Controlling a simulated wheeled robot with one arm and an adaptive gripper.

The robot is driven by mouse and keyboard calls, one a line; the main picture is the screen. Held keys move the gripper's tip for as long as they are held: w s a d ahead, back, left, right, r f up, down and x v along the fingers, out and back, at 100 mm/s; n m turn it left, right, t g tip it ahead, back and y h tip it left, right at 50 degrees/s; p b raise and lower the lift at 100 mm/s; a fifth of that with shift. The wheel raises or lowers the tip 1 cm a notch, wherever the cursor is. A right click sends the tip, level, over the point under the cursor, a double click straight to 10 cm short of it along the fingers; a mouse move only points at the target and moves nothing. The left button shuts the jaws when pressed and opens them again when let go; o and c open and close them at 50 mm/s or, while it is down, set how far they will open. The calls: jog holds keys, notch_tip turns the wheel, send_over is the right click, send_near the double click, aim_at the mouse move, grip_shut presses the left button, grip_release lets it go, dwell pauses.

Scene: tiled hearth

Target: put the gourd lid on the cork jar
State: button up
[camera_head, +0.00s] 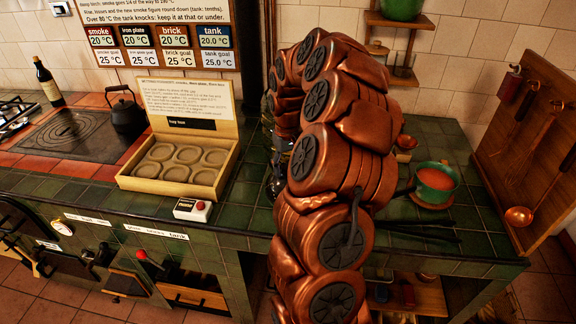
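My copper-coloured segmented arm rises through the middle and bends over to the left, covering much of the counter. Dark parts at its far end, probably my gripper (277,172), show just left of the arm over the green tiles. The fingers are mostly hidden, so I cannot tell whether they are open or what they hold. A small jar with a brownish top (377,50) stands on the wall shelf behind the arm; I cannot tell whether it is the cork jar. I cannot make out a gourd lid; it may be hidden behind the arm.
An open box with round hollows (178,196) and a red-button device (193,209) sit left of the arm. A green pot (436,184), a small brown bowl (406,142) and dark tongs-like rods (420,230) lie right.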

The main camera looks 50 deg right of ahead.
notch_tip(320, 180, up, 12)
jog(key=b, duration=0.4)
jog(key=s+a+r+n, duration=0.1)
jog(key=a+n, duration=0.2)
jog(key=a, duration=1)
jog(key=s+a+f+n+g, duration=0.1)
jog(key=s+a+f, duration=0.1)
jog(key=s+a, duration=0.5)
jog(key=s+a+f+n, duration=0.1)
jog(key=s+a+f, duration=0.1)
jog(key=s+a, duration=0.55)
jog(key=s+a+f, duration=0.5)
jog(key=s, duration=0.4)
jog(key=shift+g, duration=0.4)
jog(key=shift+o, duration=0.3)
jog(key=shift+a+r, duration=0.1)
